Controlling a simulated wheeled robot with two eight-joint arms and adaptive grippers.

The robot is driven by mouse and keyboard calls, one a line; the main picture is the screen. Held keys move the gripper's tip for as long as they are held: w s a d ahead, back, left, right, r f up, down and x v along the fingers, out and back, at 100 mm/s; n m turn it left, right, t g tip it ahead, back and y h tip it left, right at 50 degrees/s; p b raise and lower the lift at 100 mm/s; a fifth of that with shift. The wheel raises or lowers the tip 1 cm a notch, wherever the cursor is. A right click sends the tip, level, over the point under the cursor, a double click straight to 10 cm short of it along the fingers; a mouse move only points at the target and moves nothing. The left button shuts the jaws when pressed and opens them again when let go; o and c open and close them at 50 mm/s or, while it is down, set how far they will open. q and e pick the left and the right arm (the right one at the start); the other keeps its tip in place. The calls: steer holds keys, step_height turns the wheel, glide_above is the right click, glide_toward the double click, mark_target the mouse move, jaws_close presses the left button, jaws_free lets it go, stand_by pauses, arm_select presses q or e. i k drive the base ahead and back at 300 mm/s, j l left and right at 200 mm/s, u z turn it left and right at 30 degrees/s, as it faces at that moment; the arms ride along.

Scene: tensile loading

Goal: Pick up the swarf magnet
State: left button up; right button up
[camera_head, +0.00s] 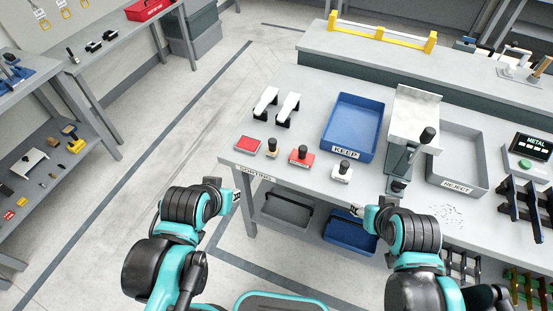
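I cannot tell for certain which thing is the swarf magnet. Several small knobbed tools stand near the table's front edge: a red block with a black knob (301,157), a white block with a black knob (342,174) and a small tan piece with a dark top (271,148). Dark specks like swarf (447,214) lie at the right front. My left gripper (237,196) is off the table's front left corner, apart from these tools. My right gripper (354,210) is in front of the table edge, below the white block. Both are too small to read as open or shut.
The grey table carries a blue KEEP tray (335,146), a grey REJECT tray (436,178), a lever-topped stand (398,165), a red pad (248,145) and two white-topped pieces (288,106). A dark rack (523,203) is at right. The table's left back is clear.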

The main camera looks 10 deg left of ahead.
mark_target(300, 157)
steer(key=i+j+z, duration=0.5)
steer(key=i+j, duration=0.2)
